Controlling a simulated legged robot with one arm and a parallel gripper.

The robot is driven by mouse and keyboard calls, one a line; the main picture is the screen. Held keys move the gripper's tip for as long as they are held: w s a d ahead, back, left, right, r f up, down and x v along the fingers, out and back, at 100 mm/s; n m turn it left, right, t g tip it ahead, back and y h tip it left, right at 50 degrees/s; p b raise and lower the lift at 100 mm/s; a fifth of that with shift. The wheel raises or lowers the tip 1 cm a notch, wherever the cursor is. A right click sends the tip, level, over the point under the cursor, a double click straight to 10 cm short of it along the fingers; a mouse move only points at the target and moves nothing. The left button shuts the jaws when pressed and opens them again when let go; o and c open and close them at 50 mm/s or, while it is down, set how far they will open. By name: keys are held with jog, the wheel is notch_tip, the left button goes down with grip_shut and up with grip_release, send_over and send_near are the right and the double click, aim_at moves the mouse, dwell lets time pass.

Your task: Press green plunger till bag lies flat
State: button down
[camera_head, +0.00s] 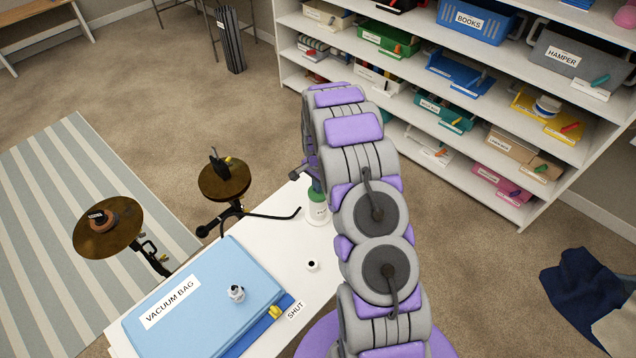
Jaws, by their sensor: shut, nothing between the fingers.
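The green plunger (317,195) tops a white pump body with a partly hidden label, upright at the far end of the white table. My gripper (299,173) shows as a small dark part just above and left of the plunger, shut and empty. My arm hides part of it, and I cannot tell whether it touches the plunger. The light-blue vacuum bag (190,312) lies at the table's near left, with visible thickness. A white valve (236,294) sits on the bag. A yellow slider (275,312) is at the bag's right edge, beside a "SHUT" label (296,310).
A small white piece with a dark centre (312,265) is on the table (285,232). A loaded shelf (520,214) stands at the back right. Dark blue cloth (575,290) lies on the right floor.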

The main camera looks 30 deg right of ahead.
jog(key=shift+s+f, duration=0.15)
jog(key=shift+s, duration=0.05)
jog(key=shift+r, duration=0.25)
notch_tip(320, 180, up, 14)
jog(key=p, duration=0.1)
jog(key=shift+w+d+f, duration=0.15)
jog(key=shift+w, duration=0.1)
jog(key=shift+a, duration=0.25)
jog(key=shift+d, duration=0.2)
dwell(0.3)
jog(key=shift+a, duration=0.15)
dwell(0.9)
